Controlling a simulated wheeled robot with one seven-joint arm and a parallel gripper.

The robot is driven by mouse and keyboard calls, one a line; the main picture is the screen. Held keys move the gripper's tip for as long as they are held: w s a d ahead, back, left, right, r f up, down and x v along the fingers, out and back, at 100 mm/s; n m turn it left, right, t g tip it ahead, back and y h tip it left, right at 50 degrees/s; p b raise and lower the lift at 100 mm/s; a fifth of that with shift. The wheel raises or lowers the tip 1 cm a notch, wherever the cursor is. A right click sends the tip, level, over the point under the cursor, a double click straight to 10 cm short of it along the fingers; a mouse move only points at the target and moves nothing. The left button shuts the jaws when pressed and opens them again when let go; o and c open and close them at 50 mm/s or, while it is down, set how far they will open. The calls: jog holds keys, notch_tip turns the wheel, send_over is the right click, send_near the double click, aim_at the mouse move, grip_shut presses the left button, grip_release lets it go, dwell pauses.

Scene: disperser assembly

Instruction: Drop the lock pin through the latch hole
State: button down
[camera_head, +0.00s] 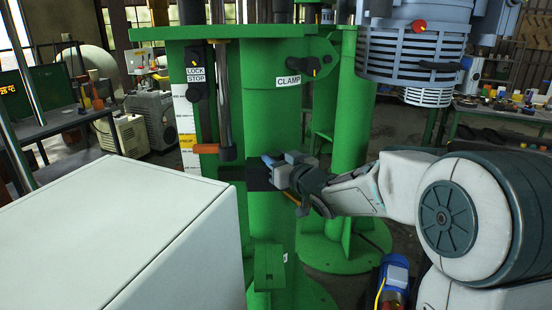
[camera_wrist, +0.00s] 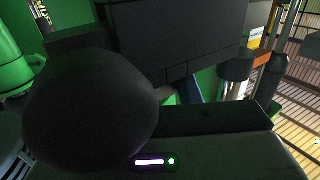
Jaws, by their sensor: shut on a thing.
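In the head view my gripper (camera_head: 284,170) is at the front of the green column, below the CLAMP label. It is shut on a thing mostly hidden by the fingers. A dark block (camera_head: 259,177) and a small blue piece (camera_head: 268,160) show beside the fingers; I cannot tell which is the lock pin. In the wrist view a dark block (camera_wrist: 180,40) fills the top, and a blue piece (camera_wrist: 192,88) shows below it. A large black ball (camera_wrist: 90,110) hides much of the left. The latch hole is not clearly visible.
An orange handle (camera_head: 206,149) is beside a dark vertical rod (camera_head: 226,110) left of my gripper. The green column (camera_head: 270,120) is close behind. A white box (camera_head: 115,225) takes up the lower left. A grey slotted housing (camera_head: 412,55) hangs at upper right.

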jog(key=c, duration=1)
grip_release()
jog(key=shift+o, duration=0.2)
jog(key=b+v, duration=0.1)
jog(key=v, duration=1.2)
jog(key=shift+s+d, duration=0.2)
jog(key=shift+s, duration=0.15)
